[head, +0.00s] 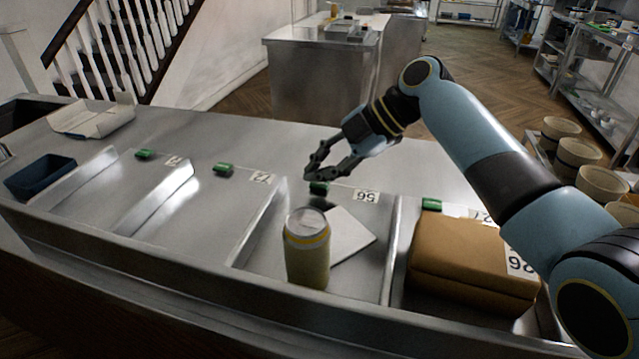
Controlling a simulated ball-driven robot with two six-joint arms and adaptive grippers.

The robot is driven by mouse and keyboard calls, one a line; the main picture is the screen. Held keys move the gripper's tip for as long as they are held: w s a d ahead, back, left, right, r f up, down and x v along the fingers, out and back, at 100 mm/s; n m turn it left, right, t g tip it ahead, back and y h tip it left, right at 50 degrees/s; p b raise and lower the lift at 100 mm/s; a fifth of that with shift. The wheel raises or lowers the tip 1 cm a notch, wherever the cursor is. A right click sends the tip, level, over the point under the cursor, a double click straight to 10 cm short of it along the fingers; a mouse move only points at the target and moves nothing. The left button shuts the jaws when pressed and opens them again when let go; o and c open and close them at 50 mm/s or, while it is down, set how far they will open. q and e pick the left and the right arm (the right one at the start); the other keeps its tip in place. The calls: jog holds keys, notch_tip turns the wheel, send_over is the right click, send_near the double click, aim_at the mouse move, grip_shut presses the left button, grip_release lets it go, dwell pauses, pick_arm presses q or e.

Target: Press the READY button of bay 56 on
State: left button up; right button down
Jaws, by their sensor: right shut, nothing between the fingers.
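The bay 56 label (366,197) lies on the steel counter and appears upside down in the head view. A green button (319,188) sits just left of it, at the back of that bay. My right gripper (308,172) is shut and empty, with its fingertips right at the button. I cannot tell whether they touch it, or whether the button is on. Bay 56 holds a yellow can (307,250) standing upright and a white sheet (348,236) lying flat behind it. My left gripper is not in view.
A brown package (470,262) fills the bay to the right, with another green button (431,204) behind it. More green buttons (223,169) stand at bays to the left. Metal dividers (262,225) separate the bays. A dark blue tray (40,177) is at the far left.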

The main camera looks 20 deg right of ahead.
aim_at(319, 186)
jog(key=shift+f+b, duration=0.3)
jog(key=shift+f, duration=0.05)
dwell(0.6)
jog(key=shift+r, duration=0.1)
jog(key=shift+r+p, duration=0.55)
jog(key=shift+r, duration=0.2)
notch_tip(319, 186, up, 6)
jog(key=p, duration=0.4)
jog(key=shift+f, duration=0.1)
dwell(0.3)
